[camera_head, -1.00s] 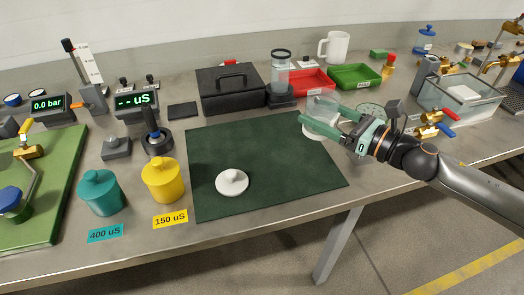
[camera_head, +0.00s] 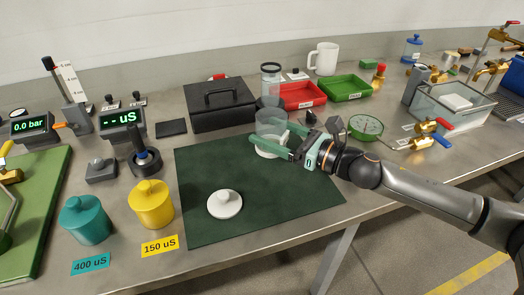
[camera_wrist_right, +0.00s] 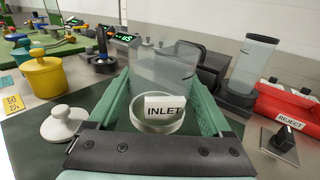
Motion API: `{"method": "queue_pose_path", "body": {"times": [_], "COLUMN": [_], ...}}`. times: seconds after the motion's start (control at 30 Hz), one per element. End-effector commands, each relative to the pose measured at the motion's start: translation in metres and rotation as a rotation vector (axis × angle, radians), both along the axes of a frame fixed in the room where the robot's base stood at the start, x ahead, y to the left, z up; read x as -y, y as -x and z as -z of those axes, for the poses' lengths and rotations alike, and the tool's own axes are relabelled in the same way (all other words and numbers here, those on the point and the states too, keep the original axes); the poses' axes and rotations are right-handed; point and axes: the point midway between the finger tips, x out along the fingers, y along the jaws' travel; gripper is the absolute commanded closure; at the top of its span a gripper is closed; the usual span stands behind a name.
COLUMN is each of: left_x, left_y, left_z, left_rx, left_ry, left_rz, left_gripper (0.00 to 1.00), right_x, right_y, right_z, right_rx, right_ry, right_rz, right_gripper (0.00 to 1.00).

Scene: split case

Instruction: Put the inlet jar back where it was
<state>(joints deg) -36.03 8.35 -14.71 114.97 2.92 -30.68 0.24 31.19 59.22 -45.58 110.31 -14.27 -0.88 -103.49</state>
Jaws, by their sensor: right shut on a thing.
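The inlet jar (camera_head: 270,126) is a clear cylinder with a white base ring. Its white INLET label (camera_wrist_right: 164,107) faces my right wrist camera. My right gripper (camera_head: 268,146) is shut on the jar, with one green finger on each side. The jar is upright over the back part of the dark green mat (camera_head: 290,190); I cannot tell whether it touches the mat. A white knobbed lid (camera_head: 224,204) lies on the mat, left of and nearer than the jar. My left gripper is not in view.
A black case (camera_head: 218,106) and a second clear cylinder (camera_head: 271,80) stand behind the jar. Red (camera_head: 300,97) and green (camera_head: 345,88) trays are at the back. A round green-rimmed dial (camera_head: 366,128) is to the right. Yellow (camera_head: 152,205) and teal (camera_head: 85,222) pots stand left. The mat's front right is clear.

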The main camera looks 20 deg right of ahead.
Motion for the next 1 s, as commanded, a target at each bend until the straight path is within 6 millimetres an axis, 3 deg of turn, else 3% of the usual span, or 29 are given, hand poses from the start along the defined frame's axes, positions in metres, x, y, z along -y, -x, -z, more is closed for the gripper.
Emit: {"method": "queue_pose_path", "body": {"times": [0.3,0.5,0.87,0.9,1.0], "left_x": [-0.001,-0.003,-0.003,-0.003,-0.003], "left_y": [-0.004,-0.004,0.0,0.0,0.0], "left_z": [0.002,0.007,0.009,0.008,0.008], "left_rx": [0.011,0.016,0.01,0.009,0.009], "left_ry": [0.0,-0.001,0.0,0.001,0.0], "left_rz": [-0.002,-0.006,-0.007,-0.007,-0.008], "left_gripper": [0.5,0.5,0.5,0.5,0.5], "right_x": [-0.023,-0.021,-0.021,-0.021,-0.021], "right_y": [-0.004,-0.004,-0.004,-0.004,-0.004], "right_z": [0.029,0.055,0.058,0.057,0.057], "right_rx": [-0.002,-0.002,0.001,0.001,0.001], "right_ry": [-0.002,-0.001,0.0,0.001,0.001], "right_rz": [0.0,0.002,0.0,0.001,0.0], "right_gripper": [0.77,0.77,0.77,0.12,0.01]}}
